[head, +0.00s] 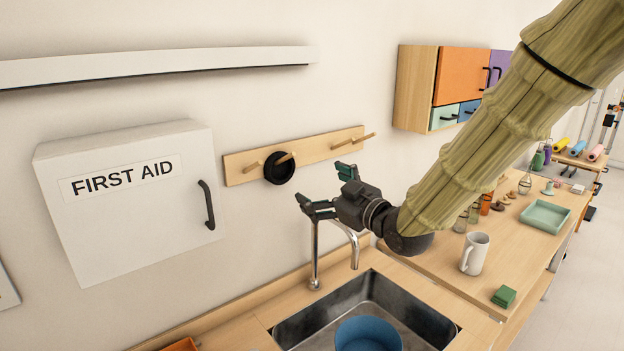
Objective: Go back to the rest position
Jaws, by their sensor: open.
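My gripper (326,189) is open and empty, its green-tipped fingers pointing left and up toward the wall. It is in the air above the sink's faucet (316,255) and in front of the wooden peg rail (237,167). A black ring-shaped object (279,168) hangs on a peg of that rail, to the left of my fingers and apart from them in the picture. My arm reaches in from the upper right.
A white FIRST AID cabinet (110,225) is on the wall at left. The sink (425,318) holds a blue container (367,335). The counter at right bears a white mug (475,253), green sponge-like block (503,297) and green tray (545,216). An orange-fronted cabinet (462,76) hangs behind.

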